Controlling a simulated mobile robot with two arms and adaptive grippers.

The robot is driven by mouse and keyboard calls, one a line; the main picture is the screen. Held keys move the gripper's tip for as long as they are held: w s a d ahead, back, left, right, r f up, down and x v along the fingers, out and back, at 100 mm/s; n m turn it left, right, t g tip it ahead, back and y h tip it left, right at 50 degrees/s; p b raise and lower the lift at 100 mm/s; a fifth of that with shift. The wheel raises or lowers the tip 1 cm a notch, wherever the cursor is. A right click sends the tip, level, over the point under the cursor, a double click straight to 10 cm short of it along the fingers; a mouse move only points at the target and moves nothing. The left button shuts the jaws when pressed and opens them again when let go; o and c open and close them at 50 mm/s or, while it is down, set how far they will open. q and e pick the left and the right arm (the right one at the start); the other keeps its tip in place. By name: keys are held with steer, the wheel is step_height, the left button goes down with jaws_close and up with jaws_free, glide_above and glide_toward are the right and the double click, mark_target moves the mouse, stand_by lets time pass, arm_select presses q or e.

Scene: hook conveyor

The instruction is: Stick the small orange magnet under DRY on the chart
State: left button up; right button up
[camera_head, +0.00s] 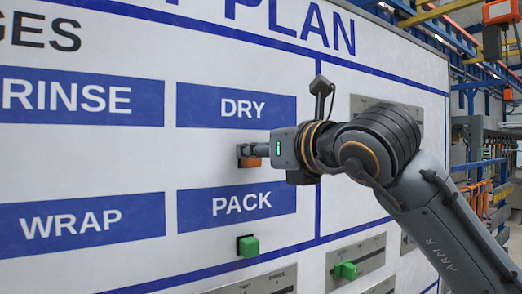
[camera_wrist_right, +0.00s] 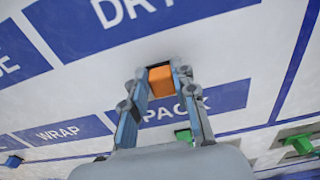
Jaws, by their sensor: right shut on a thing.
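The chart (camera_head: 80,158) is a large white board with blue labels. The DRY label (camera_head: 190,105) is at its upper middle in the head view, with the PACK label (camera_head: 190,210) below. My right gripper (camera_head: 252,151) is at the white space between these labels, shut on the small orange magnet (camera_head: 250,162). In the right wrist view the orange magnet (camera_wrist_right: 161,82) sits between the two fingertips, below DRY. It is at or very close to the board; I cannot tell whether it touches. The fingers partly cover it in the head view. My left gripper is out of view.
A green magnet (camera_head: 248,246) is under PACK. A green knob (camera_head: 345,270) sits on a grey slotted plate to its right. Another grey plate (camera_head: 385,103) is behind my right arm.

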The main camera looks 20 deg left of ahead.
steer(key=shift+w+a, duration=0.25)
steer(key=shift+a, duration=0.05)
stand_by(0.9)
